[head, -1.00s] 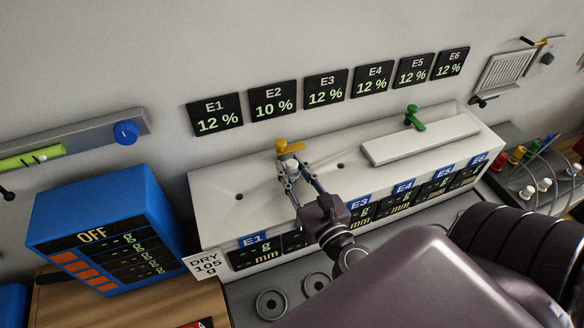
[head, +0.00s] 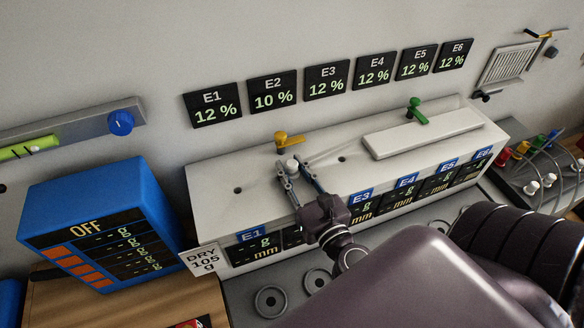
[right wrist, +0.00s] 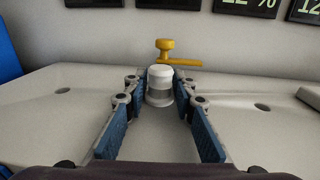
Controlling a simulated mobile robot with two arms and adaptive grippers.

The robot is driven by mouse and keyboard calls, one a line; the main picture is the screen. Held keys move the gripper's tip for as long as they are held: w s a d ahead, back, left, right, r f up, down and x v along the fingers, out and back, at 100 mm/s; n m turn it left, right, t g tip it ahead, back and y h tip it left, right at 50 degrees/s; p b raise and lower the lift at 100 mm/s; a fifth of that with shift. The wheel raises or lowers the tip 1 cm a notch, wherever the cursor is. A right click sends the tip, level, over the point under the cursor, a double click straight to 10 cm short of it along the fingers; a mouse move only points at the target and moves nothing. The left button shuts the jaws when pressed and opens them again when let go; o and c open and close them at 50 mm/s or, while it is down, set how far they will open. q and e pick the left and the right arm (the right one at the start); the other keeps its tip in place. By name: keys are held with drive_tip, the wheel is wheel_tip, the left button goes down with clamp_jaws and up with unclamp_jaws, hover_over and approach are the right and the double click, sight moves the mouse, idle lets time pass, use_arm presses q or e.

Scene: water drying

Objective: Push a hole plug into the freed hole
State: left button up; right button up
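A white hole plug (head: 292,164) stands upright on the white bench top (head: 215,182), in front of the yellow valve handle (head: 288,140). In the right wrist view the plug (right wrist: 160,76) has a white cap over a greyish lower part. My right gripper (head: 297,177) is open. Its fingertips lie on either side of the plug with small gaps. The bench top under the plug is hidden, so I cannot tell how deep it sits. Open holes show to its left (head: 237,190) and right (head: 342,159). My left gripper is not in view.
A white slab (head: 420,134) lies on the bench top at the right, with a green valve handle (head: 416,110) behind it. A blue box reading OFF (head: 65,195) stands at the left. A "DRY 105 g" card (head: 203,260) stands at the bench's front left corner.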

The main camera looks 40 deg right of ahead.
drive_tip(key=o, duration=0.4)
drive_tip(key=shift+o, duration=0.2)
drive_tip(key=shift+s, duration=0.1)
drive_tip(key=s+a, duration=0.2)
drive_tip(key=s, duration=0.9)
drive_tip(key=shift+s, duration=0.35)
